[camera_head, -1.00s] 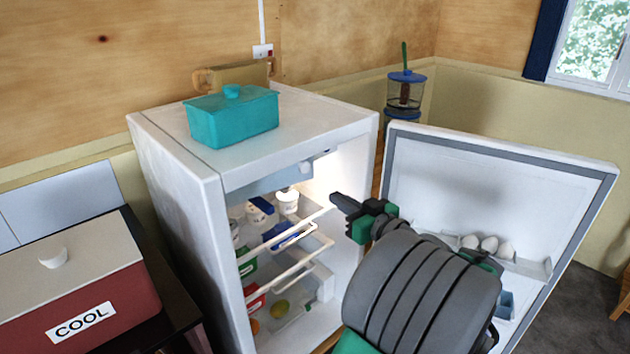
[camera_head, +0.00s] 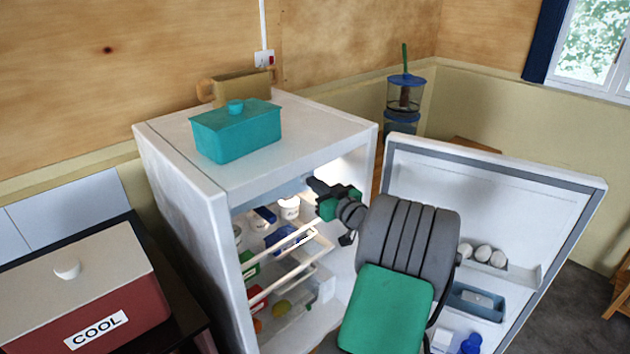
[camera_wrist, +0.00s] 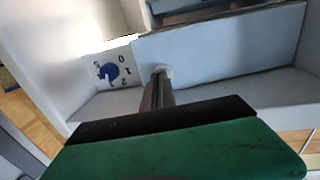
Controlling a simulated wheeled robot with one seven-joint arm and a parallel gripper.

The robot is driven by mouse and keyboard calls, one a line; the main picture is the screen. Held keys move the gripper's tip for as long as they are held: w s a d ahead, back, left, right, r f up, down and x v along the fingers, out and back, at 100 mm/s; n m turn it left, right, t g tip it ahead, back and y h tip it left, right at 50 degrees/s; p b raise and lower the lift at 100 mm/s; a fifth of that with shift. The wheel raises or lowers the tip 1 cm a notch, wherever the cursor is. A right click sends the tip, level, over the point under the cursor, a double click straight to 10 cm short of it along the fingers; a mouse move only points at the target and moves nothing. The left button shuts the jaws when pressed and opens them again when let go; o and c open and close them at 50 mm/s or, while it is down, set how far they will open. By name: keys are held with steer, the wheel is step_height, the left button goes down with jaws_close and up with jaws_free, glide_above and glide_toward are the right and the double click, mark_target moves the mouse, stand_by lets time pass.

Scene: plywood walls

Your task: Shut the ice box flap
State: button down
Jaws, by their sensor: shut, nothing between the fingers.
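The ice box flap (camera_wrist: 225,45) is a pale grey-blue panel at the top inside the open fridge. In the wrist view a dark narrow gap shows along its top edge, so it does not look fully flush. In the head view only a thin strip of it (camera_head: 272,195) shows under the fridge top. My gripper (camera_wrist: 158,75) is shut and empty. Its fingertips are at the flap's lower left part and seem to touch it. In the head view my gripper (camera_head: 314,186) reaches into the fridge's upper opening, hiding part of the flap.
A dial with a blue knob (camera_wrist: 108,72) sits left of the flap. The fridge door (camera_head: 480,190) stands wide open at right. Wire shelves (camera_head: 290,262) with food lie below. A teal box (camera_head: 236,135) stands on top; a red cool box (camera_head: 75,300) is at left.

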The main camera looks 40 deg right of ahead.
mark_target(307, 175)
steer(key=w+b, duration=0.1)
steer(key=w, duration=0.1)
steer(key=w+d+b, duration=0.1)
steer(key=b, duration=0.1)
steer(key=w+b, duration=0.1)
steer(key=w, duration=0.1)
steer(key=shift+w+d+f+b, duration=0.2)
steer(key=shift+w+d+b, duration=0.15)
steer(key=shift+b, duration=0.05)
steer(key=shift+d+r, duration=0.1)
steer(key=shift+r, duration=0.35)
steer(key=shift+r, duration=0.1)
steer(key=shift+s, duration=0.1)
